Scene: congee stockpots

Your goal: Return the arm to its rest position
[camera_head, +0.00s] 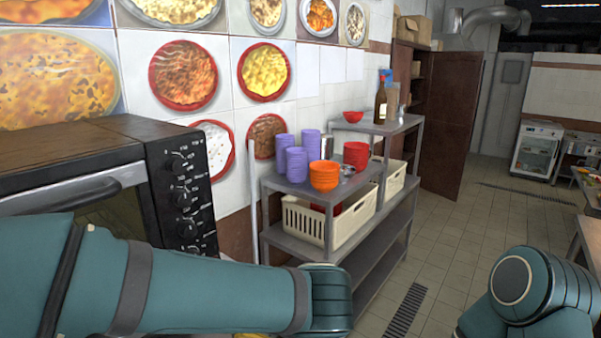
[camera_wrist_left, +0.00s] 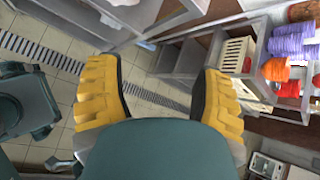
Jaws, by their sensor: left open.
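My left arm (camera_head: 180,290) reaches across the bottom of the head view from the left edge, in front of the oven. Its hand is almost wholly below the picture edge. In the left wrist view my left gripper (camera_wrist_left: 160,72) shows two yellow ridged fingers spread wide apart, with nothing between them. Behind the gap are the tiled floor and steel shelving, all well away from the fingers. Part of my right arm (camera_head: 530,285) shows at the lower right of the head view; its gripper is out of view.
A black oven (camera_head: 100,180) stands close behind my left arm. A grey steel shelf (camera_head: 385,215) holds purple cups (camera_head: 297,165), orange bowls (camera_head: 324,175) and cream baskets (camera_head: 310,222). Tiled floor (camera_head: 450,240) with a drain grate (camera_head: 405,310) lies open between shelf and right arm.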

